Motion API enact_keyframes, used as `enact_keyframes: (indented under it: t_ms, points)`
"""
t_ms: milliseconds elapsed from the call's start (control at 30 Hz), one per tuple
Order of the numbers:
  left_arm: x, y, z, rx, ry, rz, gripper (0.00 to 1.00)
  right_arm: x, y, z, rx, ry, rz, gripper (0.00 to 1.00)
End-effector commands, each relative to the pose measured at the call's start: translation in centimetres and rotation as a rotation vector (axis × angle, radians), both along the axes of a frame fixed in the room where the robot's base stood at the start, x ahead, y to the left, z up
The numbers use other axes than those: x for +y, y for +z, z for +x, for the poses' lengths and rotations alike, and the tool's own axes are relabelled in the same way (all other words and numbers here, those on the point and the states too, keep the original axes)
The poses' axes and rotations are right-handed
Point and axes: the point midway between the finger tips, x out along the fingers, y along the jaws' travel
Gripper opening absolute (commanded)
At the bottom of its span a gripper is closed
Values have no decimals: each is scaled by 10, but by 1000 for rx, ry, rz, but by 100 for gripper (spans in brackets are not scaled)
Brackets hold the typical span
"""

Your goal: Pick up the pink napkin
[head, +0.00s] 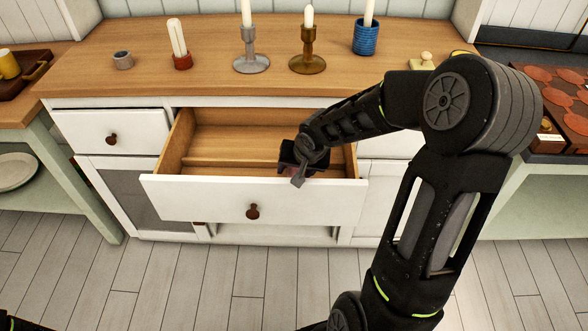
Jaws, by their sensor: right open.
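My right gripper (298,172) reaches down into the open drawer (213,203), close behind its front panel and right of its middle. The right gripper is open, though its fingers are small and partly hidden by its own wrist. A small pink patch, likely the pink napkin (294,174), shows at the fingers; most of it is hidden by the gripper and the drawer front. I cannot tell whether the fingers touch it. My left gripper is not in view.
The drawer's visible left part is empty. The floor in front is clear.

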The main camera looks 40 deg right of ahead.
Motion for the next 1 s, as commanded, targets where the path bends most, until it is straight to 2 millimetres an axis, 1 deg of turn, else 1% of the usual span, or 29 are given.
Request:
enact_keyframes:
  t_ms: [400,1000]
  points:
    - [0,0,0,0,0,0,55,0,0,0,1,0,1,55]
    - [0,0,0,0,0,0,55,0,0,0,1,0,1,6]
